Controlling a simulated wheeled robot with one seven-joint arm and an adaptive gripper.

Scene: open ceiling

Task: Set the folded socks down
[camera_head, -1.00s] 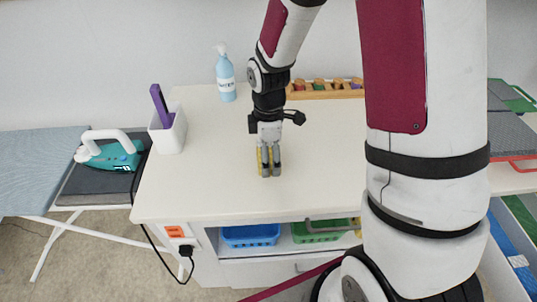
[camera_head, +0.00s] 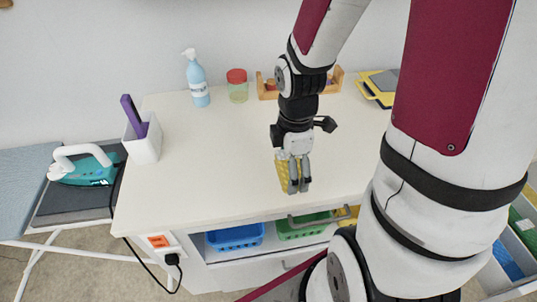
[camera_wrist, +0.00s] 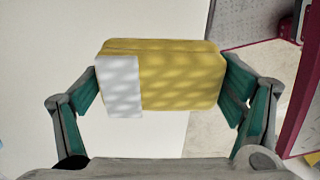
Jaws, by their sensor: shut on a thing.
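The folded socks (camera_head: 283,176) are a yellow bundle seen at my fingertips in the head view, over the white tabletop (camera_head: 200,185) near its front edge. In the wrist view the folded socks (camera_wrist: 180,76) show as a yellow block with a white band on the left part. My gripper (camera_head: 297,186) points down and is shut on them; in the wrist view its fingers (camera_wrist: 160,82) press both ends. The fingers partly hide the socks in the head view. I cannot tell whether the socks touch the tabletop.
A white cup with a purple item (camera_head: 142,143), a blue pump bottle (camera_head: 197,80), a red-lidded jar (camera_head: 237,86) and a wooden rack (camera_head: 268,88) stand toward the left and back. An iron (camera_head: 84,166) is at far left. The tabletop left of my gripper is clear.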

